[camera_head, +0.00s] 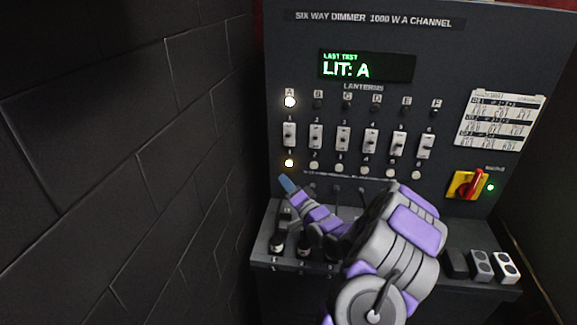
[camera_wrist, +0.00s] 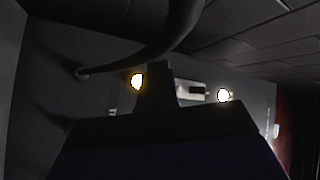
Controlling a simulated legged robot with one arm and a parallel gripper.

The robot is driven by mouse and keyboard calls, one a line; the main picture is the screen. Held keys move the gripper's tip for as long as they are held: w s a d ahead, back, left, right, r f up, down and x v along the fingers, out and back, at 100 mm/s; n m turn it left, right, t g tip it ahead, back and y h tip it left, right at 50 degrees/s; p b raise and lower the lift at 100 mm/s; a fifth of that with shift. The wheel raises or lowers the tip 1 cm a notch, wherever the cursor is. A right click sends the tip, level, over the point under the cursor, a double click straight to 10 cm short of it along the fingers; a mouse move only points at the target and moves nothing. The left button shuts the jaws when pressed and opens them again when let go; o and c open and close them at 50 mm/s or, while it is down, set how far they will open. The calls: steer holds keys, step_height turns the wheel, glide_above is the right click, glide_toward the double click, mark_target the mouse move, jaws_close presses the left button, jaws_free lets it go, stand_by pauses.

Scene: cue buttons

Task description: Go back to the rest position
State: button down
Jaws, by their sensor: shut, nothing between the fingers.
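My gripper (camera_head: 287,184) is shut and empty, its blue tip just below the leftmost button of the dimmer panel (camera_head: 450,60) in the head view. My purple and grey arm reaches up to it from the lower right. The button 1 (camera_head: 289,163) glows warm white. Lantern lamp A (camera_head: 290,101) is lit, and the other lamps are dark. The display (camera_head: 367,67) reads "LIT: A". In the wrist view, the dark gripper (camera_wrist: 155,75) stands between two bright lights, one on the left (camera_wrist: 137,81) and one on the right (camera_wrist: 223,96).
A ledge (camera_head: 262,248) with sockets and plugs runs below the panel, partly behind my arm. A red rotary switch (camera_head: 472,184) and a white label card (camera_head: 499,119) are on the right. A dark block wall (camera_head: 130,150) stands close on the left.

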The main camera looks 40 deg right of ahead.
steer(key=shift+a, duration=0.1)
stand_by(0.5)
steer(key=w+a+n+g+y, duration=0.2)
steer(key=w+a+n+g, duration=0.25)
steer(key=a, duration=0.55)
steer(key=s+a+n+g, duration=0.3)
steer(key=s+a+g, duration=0.4)
steer(key=a, duration=0.1)
steer(key=s+a+r+n+g, duration=0.1)
steer(key=s+a+g, duration=0.2)
steer(key=s, duration=0.9)
steer(key=s+a+r+n+g, duration=0.1)
steer(key=s+a+g, duration=0.3)
steer(key=s+a, duration=0.4)
steer(key=s+a+r+n+g, duration=0.1)
steer(key=s+a+n+g, duration=0.2)
steer(key=s, duration=1.4)
steer(key=shift+s+a+g, duration=0.15)
steer(key=shift+a+g, duration=0.3)
steer(key=shift+a, duration=0.8)
steer(key=shift+d, duration=0.15)
